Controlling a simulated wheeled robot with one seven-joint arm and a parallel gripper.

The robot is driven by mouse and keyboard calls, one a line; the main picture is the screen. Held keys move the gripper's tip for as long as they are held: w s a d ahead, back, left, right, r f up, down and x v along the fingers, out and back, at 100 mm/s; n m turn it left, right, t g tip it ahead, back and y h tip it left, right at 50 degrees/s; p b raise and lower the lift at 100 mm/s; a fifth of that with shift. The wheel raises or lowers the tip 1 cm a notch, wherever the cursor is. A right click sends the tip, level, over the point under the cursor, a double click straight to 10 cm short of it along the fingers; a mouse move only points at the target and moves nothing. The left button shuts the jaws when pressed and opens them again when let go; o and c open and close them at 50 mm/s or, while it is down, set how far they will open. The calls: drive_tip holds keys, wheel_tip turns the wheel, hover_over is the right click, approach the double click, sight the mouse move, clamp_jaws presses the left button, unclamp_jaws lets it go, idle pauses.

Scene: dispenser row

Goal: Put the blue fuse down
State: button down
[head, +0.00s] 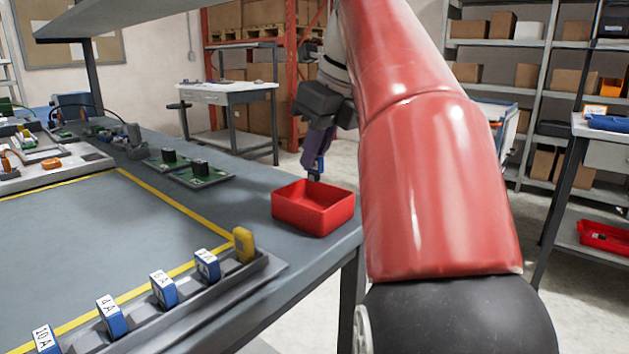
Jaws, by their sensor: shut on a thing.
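My gripper (317,158) points down, shut on a blue fuse (316,169) with a small pale part. The fuse shows just below the fingertips, at the far edge of a red open bin (312,222) in the picture. Whether it is above the bin or behind it, I cannot tell. The bin stands on the workbench's right edge, and what I see of its inside looks empty. More blue fuses with white labels, such as 4 A (112,316) and 10 A (45,341), stand in a grey rack (265,268) with a yellow one (243,245).
My red arm hides much of the right side. Yellow tape (160,201) marks a clear area of the grey bench top. Another table (235,88) and shelves with cardboard boxes stand farther back.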

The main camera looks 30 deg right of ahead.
sight(320, 173)
drive_tip(key=shift+f+b, duration=0.8)
drive_tip(key=shift+f, duration=1.95)
drive_tip(key=shift+f, duration=0.1)
drive_tip(key=c, duration=1.5)
unclamp_jaws()
